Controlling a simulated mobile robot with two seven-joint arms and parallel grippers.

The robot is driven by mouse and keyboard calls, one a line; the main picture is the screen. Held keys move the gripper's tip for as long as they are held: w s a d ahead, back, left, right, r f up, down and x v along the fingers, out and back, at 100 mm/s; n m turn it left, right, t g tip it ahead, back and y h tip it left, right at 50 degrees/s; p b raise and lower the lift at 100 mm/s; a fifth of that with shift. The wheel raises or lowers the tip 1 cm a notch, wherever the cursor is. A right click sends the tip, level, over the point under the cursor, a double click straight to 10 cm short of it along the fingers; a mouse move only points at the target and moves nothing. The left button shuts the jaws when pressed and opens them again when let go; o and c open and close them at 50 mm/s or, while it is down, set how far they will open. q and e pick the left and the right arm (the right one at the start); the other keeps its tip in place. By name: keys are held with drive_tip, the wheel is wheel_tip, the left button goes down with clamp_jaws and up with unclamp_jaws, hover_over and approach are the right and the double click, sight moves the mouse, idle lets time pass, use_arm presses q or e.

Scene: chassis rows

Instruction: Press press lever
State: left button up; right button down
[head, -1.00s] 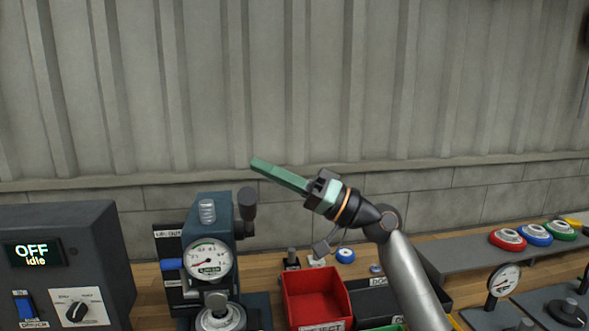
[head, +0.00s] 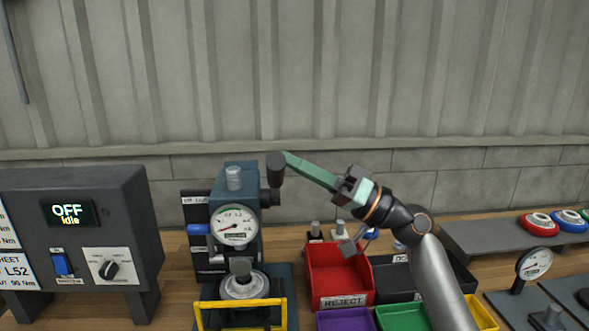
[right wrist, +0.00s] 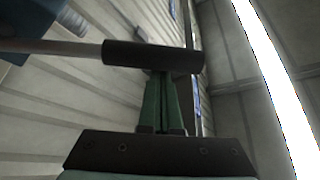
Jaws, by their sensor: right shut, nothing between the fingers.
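The press (head: 237,186) is a dark blue-grey machine with a round white dial gauge (head: 236,226) on its front. Its lever has a dark cylindrical handle (head: 276,170) standing up at the press's right side. In the right wrist view the black handle (right wrist: 125,53) lies across the picture on a grey rod. My right gripper (head: 288,157), with long green fingers, is shut and empty. Its fingertips are at the handle's upper right; the handle hides the tips in the wrist view. I cannot tell whether they touch. My left gripper is out of view.
A dark control box (head: 90,225) reading OFF, idle stands left of the press. A yellow frame (head: 240,304) is in front of the press. A red REJECT bin (head: 338,280) and other coloured bins are to the right. A grey shelf (head: 490,242) stands farther right.

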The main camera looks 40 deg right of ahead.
sight(283, 177)
drive_tip(key=f+b, duration=0.1)
drive_tip(key=n+b, duration=0.1)
drive_tip(key=s+f+b, duration=0.1)
drive_tip(key=b, duration=0.1)
drive_tip(key=shift+s+a+f+y, duration=0.1)
drive_tip(key=shift+a+f+y, duration=0.2)
drive_tip(key=shift+a+f, duration=0.1)
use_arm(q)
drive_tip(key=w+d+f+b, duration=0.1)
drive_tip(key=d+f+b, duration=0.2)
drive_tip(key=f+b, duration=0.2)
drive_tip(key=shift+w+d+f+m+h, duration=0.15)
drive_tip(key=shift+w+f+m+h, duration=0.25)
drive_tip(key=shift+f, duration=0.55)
use_arm(e)
drive_tip(key=shift+n, duration=0.3)
drive_tip(key=f, duration=0.1)
drive_tip(key=s+a+f, duration=0.1)
drive_tip(key=f, duration=0.1)
drive_tip(key=s+f, duration=0.1)
drive_tip(key=shift+s+a+f, duration=0.2)
drive_tip(key=shift+a, duration=0.1)
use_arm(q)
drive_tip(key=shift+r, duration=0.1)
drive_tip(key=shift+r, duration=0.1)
use_arm(e)
drive_tip(key=shift+r, duration=0.15)
